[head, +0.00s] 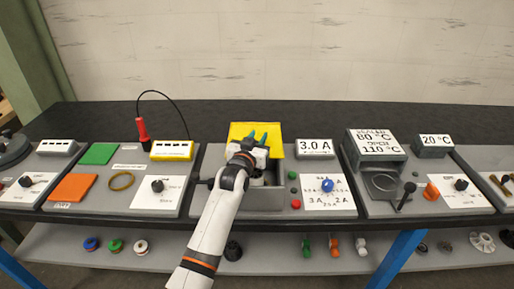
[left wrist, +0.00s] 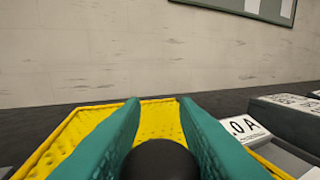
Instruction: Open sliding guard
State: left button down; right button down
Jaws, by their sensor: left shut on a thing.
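The sliding guard (head: 240,130) is a yellow panel at the back of the grey chain drive box (head: 265,198), in the middle of the bench. It also fills the middle of the left wrist view (left wrist: 157,119). My left gripper (head: 257,139) reaches over the box to the guard. Its green fingers (left wrist: 158,108) are shut on a round black knob (left wrist: 160,161) in front of the yellow panel. The knob is hidden in the head view. My arm covers part of the box's inside. My right gripper is not in view.
Right of the box are a blue knob (head: 327,185) on a dial plate and a 3.0 A display (head: 314,147). On the left stands a red probe (head: 142,129) with a black cable. A temperature station (head: 377,142) is farther right. The dark bench behind is clear.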

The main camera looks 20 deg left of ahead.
pick_arm(q)
jog(key=c, duration=1.1)
grip_release()
jog(key=shift+s, duration=0.1)
jog(key=s, duration=0.6)
jog(key=s+b, duration=0.1)
jog(key=s, duration=0.5)
jog(key=shift+a, duration=0.2)
